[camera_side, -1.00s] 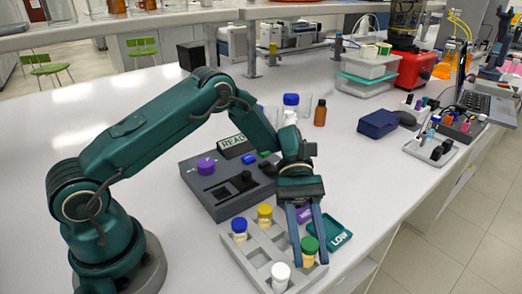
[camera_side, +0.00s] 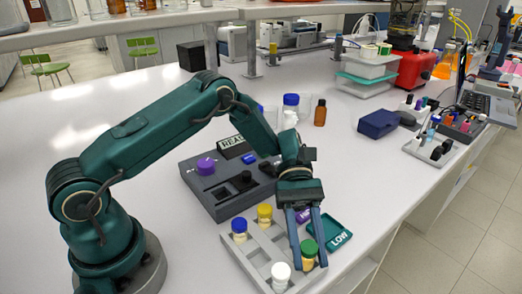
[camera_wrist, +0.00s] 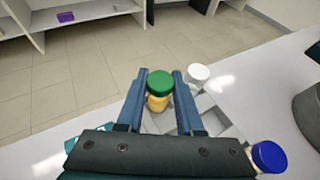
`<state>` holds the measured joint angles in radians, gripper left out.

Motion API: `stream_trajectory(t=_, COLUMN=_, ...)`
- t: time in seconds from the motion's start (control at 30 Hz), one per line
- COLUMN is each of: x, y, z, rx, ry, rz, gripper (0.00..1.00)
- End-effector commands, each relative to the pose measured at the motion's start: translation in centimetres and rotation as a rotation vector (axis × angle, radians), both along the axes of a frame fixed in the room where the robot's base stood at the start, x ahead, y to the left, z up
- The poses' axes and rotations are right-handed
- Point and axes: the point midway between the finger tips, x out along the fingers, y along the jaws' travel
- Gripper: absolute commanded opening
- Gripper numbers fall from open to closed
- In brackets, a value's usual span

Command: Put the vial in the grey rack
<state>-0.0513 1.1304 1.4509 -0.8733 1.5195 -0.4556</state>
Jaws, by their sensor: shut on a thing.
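My gripper (camera_side: 311,266) is shut on a green-capped vial (camera_side: 309,257), with one finger on each side. The vial has a yellowish body and is upright at the right part of the grey rack (camera_side: 258,261). Whether its base is seated in a compartment cannot be told, as the fingers and rack hide it. In the wrist view the green cap (camera_wrist: 159,82) shows between my fingertips (camera_wrist: 160,92). The rack also holds a blue-capped vial (camera_side: 239,230), a yellow-capped vial (camera_side: 264,215) and a white-capped vial (camera_side: 281,276).
A green tray marked LOW (camera_side: 334,238) lies right of the rack, close to my fingers. A dark grey device with a purple knob (camera_side: 206,166) stands behind the rack. An amber bottle (camera_side: 320,113) stands further back.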

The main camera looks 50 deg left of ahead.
Motion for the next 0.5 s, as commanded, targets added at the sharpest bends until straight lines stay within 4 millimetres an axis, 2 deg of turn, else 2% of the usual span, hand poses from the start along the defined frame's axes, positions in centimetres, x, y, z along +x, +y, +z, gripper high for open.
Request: stream_trajectory(t=0.5, x=-0.01, y=0.0, z=-0.76, rx=0.0, ry=0.0, rz=0.0, gripper=0.0)
